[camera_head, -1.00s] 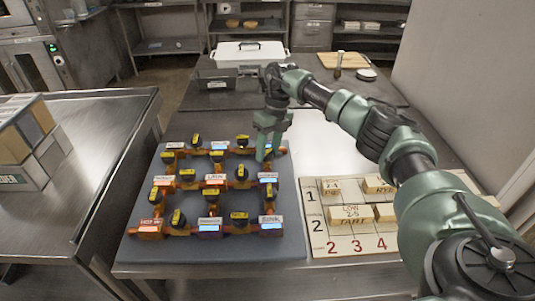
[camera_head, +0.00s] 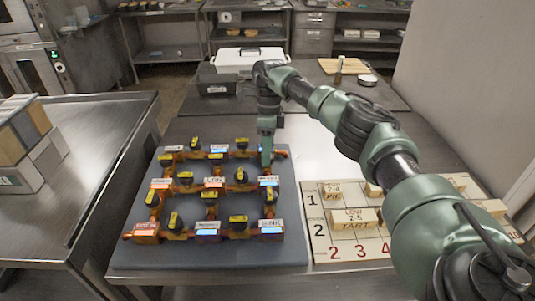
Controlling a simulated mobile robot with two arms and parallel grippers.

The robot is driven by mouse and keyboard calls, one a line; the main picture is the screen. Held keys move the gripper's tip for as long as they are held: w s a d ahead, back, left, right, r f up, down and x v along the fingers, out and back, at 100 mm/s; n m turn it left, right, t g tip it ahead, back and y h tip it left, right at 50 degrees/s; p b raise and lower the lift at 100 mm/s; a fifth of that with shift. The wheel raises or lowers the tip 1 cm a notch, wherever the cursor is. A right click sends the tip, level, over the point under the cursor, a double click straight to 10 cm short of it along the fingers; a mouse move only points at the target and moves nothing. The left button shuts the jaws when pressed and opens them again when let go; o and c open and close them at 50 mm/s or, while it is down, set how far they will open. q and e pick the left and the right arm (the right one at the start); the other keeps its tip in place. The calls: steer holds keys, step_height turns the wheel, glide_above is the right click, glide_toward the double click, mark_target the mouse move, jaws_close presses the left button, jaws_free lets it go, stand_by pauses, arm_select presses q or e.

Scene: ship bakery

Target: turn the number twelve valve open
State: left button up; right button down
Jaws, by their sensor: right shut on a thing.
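The valve board (camera_head: 293,245) is a grey base on the steel table, with orange pipes, labelled blocks and several black valve handles with yellow tags. The tag numbers are too small to read, so I cannot tell which valve is number twelve. My right gripper (camera_head: 267,162) points down at the upper right of the pipe grid, shut on a valve handle that its fingers mostly hide. A handle (camera_head: 270,198) stands below it on the right pipe, and another handle (camera_head: 241,175) is to its left. My left gripper is not in view.
A board with numbered rows and wooden blocks (camera_head: 352,219) lies right of the valve board, under my right arm. A dark bin (camera_head: 216,84) and a white lidded tub (camera_head: 247,59) stand behind. Another steel table (camera_head: 100,160) is at left, with a gap between the tables.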

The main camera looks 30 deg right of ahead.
steer(key=shift+w+d+r, duration=0.1)
steer(key=shift+w+r, duration=0.05)
stand_by(0.4)
steer(key=c, duration=0.9)
jaws_free()
steer(key=shift+f, duration=0.2)
steer(key=shift+r, duration=0.1)
steer(key=shift+w+r, duration=0.1)
steer(key=shift+r, duration=0.2)
steer(key=b+v, duration=0.1)
steer(key=v, duration=0.6)
steer(key=shift+d, duration=0.1)
